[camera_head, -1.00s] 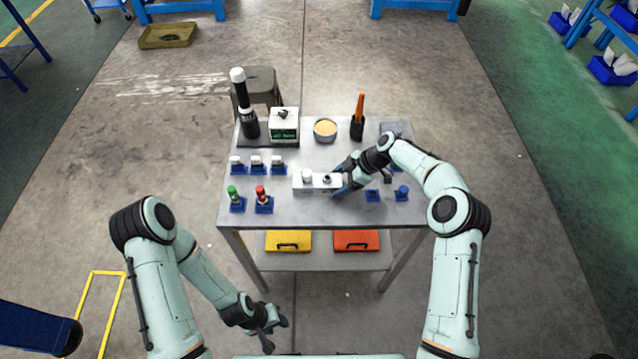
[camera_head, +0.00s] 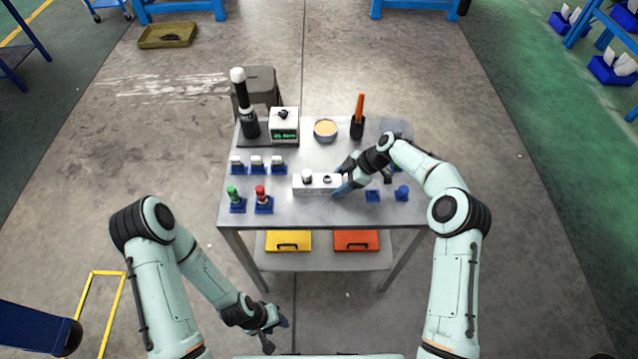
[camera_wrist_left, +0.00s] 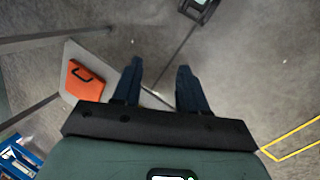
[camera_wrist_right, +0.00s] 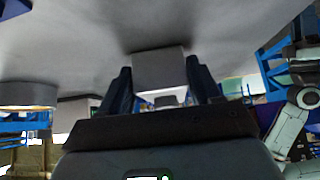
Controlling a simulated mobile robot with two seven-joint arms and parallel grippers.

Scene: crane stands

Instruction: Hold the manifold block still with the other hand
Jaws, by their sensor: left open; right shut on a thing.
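The manifold block (camera_head: 316,189) is a pale grey bar lying near the middle of the table. A white cylindrical part (camera_head: 307,175) stands on its left half, and a dark round feature shows on top farther right. My right gripper (camera_head: 342,184) is shut on the block's right end. In the right wrist view the block (camera_wrist_right: 160,72) sits between the two fingers (camera_wrist_right: 160,75); its far parts are hidden. My left gripper (camera_head: 277,330) is open and empty, low in front of the table. The left wrist view shows its fingers (camera_wrist_left: 160,72) apart over the floor.
On the table (camera_head: 290,210) stand blue holders with white parts (camera_head: 257,163), a green-topped part (camera_head: 235,199), a red-topped part (camera_head: 263,200), a display box (camera_head: 284,125), a bowl (camera_head: 325,130) and an orange-handled tool (camera_head: 359,115). Yellow (camera_head: 288,241) and orange (camera_head: 356,241) cases lie on the lower shelf.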

